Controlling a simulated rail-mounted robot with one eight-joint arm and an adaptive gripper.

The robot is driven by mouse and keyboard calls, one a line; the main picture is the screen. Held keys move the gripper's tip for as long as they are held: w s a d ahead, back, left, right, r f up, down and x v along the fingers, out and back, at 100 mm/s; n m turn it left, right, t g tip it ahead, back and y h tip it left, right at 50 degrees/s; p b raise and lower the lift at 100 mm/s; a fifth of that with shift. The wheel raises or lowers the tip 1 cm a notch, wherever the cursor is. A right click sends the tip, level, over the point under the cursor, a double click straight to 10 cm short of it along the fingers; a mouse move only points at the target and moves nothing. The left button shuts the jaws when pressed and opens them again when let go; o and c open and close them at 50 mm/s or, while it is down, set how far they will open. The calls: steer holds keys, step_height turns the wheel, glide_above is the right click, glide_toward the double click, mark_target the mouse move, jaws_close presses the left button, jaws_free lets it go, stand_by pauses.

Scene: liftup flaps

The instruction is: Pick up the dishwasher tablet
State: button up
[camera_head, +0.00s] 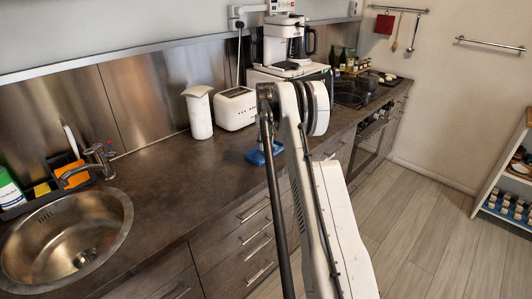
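I cannot make out a dishwasher tablet for sure. A small blue object (260,155) lies on the counter near its front edge, partly hidden behind my arm. It is too small and too covered to tell what it is. My arm rises through the middle of the picture in front of the counter. My gripper does not show, so its state and anything it holds are hidden.
The dark counter (165,180) runs from the sink (62,238) at left to the hob (350,93). A white canister (199,115), a toaster (236,108) and a coffee machine (283,40) stand along the back. Closed drawers (250,240) are below. A shelf (512,185) stands right.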

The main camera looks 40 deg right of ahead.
mark_target(266, 151)
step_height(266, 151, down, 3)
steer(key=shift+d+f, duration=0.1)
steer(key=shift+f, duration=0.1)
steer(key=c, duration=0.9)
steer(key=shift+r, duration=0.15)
